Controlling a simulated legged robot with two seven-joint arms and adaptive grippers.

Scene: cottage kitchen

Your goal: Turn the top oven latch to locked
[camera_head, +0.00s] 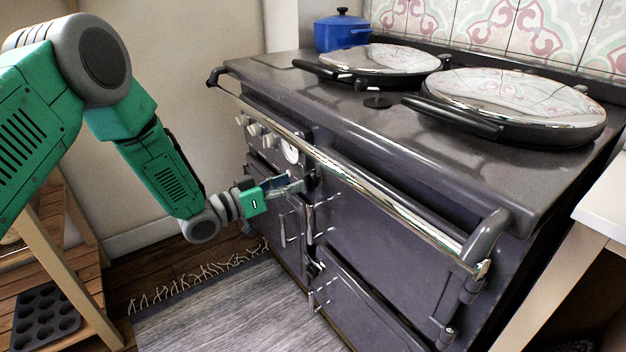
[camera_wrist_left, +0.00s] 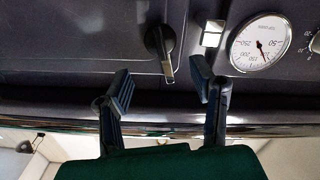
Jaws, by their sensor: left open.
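The dark range cooker (camera_head: 420,255) fills the middle and right of the head view. My left gripper (camera_head: 300,186) is at its front, below the chrome rail and close to the upper oven door. In the left wrist view the open, empty gripper (camera_wrist_left: 160,85) has one finger on each side of a dark turning latch (camera_wrist_left: 160,42). The latch's narrow end points down the picture between the fingertips, and I see no clear contact. In the head view the gripper largely hides this latch. My right gripper is not in view.
A chrome rail (camera_head: 390,198) runs along the cooker's front above the gripper. A round temperature gauge (camera_wrist_left: 261,43) sits beside the latch. Two lidded hotplates (camera_head: 515,100) and a blue pot (camera_head: 342,32) are on top. A wooden shelf (camera_head: 75,270) stands at left; the rug (camera_head: 225,310) is clear.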

